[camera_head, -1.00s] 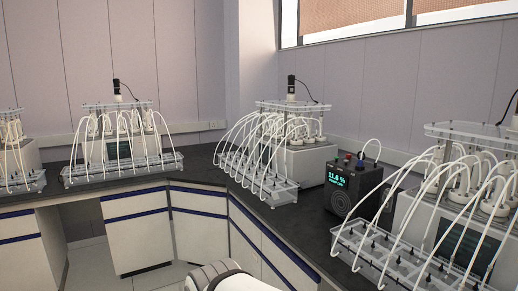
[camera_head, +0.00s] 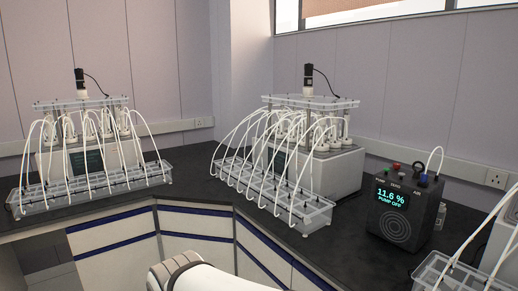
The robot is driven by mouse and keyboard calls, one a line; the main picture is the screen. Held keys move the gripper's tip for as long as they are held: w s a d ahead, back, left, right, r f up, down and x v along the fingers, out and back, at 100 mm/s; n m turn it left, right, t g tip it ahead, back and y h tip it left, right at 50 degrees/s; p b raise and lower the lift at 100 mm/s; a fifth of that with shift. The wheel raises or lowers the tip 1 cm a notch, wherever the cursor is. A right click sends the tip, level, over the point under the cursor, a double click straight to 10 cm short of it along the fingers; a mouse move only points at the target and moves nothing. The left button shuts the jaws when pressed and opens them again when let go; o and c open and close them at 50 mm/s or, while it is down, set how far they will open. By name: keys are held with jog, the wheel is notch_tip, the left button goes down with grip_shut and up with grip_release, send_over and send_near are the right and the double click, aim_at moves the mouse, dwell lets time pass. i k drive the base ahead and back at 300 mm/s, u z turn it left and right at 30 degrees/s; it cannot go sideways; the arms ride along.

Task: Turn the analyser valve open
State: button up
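The analyser (camera_head: 403,212) is a black box on the dark bench at the right. Its lit display reads 11.6 % and PUMP OFF. Green, red and dark blue knobs or fittings sit on its top, and a white tube rises from the right side of the top. I cannot tell which part is the valve or how it is set. A white link of my arm shows at the bottom centre. My gripper is not in view.
A reactor unit (camera_head: 318,170) with white tubes and a clear front tray (camera_head: 300,214) stands left of the analyser. Another unit (camera_head: 88,150) stands at the far left. A tray (camera_head: 428,272) with tubes is at the lower right. Dark bench (camera_head: 345,245) is clear before the analyser.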

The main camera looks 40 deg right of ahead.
aim_at(397, 166)
jog(key=u, duration=0.05)
jog(key=i, duration=1.45)
jog(key=z, duration=3.2)
jog(key=i, duration=1)
